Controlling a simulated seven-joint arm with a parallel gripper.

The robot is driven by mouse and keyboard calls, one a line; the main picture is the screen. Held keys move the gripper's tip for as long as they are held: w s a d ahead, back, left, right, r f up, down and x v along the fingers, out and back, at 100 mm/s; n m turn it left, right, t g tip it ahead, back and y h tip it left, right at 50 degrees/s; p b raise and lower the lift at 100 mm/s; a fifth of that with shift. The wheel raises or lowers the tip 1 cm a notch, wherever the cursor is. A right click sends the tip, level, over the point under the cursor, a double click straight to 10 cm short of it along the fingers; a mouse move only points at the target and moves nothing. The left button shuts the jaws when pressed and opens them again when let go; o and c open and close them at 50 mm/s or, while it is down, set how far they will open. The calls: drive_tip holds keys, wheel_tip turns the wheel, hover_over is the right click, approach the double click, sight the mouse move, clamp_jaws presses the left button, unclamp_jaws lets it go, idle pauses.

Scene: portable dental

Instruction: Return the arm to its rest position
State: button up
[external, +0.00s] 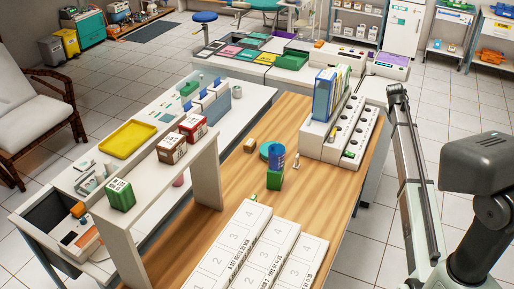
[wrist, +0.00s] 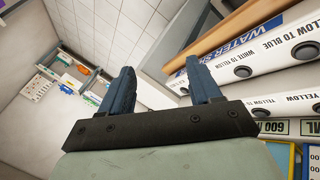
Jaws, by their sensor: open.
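My gripper (wrist: 158,68) shows in the wrist view with its two dark blue fingers spread apart and nothing between them. The dark bar of the gripper crosses the lower part of that view. In the external view my arm (external: 480,200) stands at the right edge, beside the wooden table. I cannot clearly make out the gripper's fingers there. In the wrist view, white labelled units with black knobs (wrist: 243,72) lie to the right of the fingers, apart from them.
A white shelf (external: 208,165) carries boxes. Tiled floor is clear around my arm.

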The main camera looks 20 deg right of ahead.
drive_tip(key=s+a+f+m+g, duration=0.1)
drive_tip(key=s+f, duration=0.2)
drive_tip(key=f, duration=0.5)
drive_tip(key=s+a+f+m+g+y, duration=0.1)
drive_tip(key=s+f+g, duration=0.15)
drive_tip(key=f, duration=0.45)
drive_tip(key=s+a+f+m+g, duration=0.1)
drive_tip(key=s+f, duration=0.3)
drive_tip(key=f, duration=0.4)
drive_tip(key=s+a+f+m+g+y, duration=0.15)
drive_tip(key=s+a+f, duration=0.25)
drive_tip(key=s+f, duration=0.4)
drive_tip(key=s+a+f+m+g, duration=0.25)
drive_tip(key=s+f, duration=0.45)
drive_tip(key=f, duration=0.4)
drive_tip(key=s+a+f+n+y, duration=0.1)
drive_tip(key=s+a+f, duration=0.4)
drive_tip(key=s+a, duration=0.5)
drive_tip(key=s+a+f+n+g+y, duration=0.1)
drive_tip(key=s+a+f+n, duration=0.2)
drive_tip(key=s+a, duration=0.8)
drive_tip(key=s+a+f+n+y, duration=0.1)
drive_tip(key=s+a+f+n, duration=0.1)
drive_tip(key=s+a+f, duration=0.5)
drive_tip(key=s+a, duration=0.4)
drive_tip(key=a, duration=0.1)
drive_tip(key=shift+f+n, duration=0.2)
drive_tip(key=shift+n, duration=0.1)
drive_tip(key=shift+g+y, duration=0.25)
